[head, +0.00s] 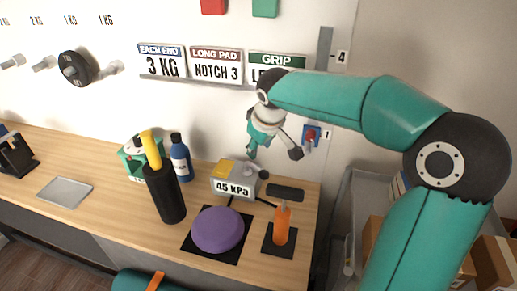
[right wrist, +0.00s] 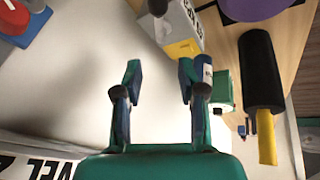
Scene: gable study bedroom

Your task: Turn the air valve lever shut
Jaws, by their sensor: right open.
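A grey box marked 45 KPA (head: 233,187) stands on the desk below the wall signs. It has a yellow part (head: 224,168) on top and a dark round knob at its right. I cannot tell for sure which part is the air valve lever. The box also shows at the top of the right wrist view (right wrist: 176,20), with its yellow part (right wrist: 184,48). My right gripper (head: 253,151) is above and behind the box, close to the wall. Its fingers (right wrist: 160,80) are apart with nothing between them, and no contact with the box shows. My left gripper is out of view.
A red knob on a blue block (head: 311,134) sits on the wall by label 1, right of my gripper. Near the box are a purple pad (head: 217,230), a black roller (head: 165,192), a blue bottle (head: 181,160) and an orange-handled item (head: 282,226). The desk's left side has free room.

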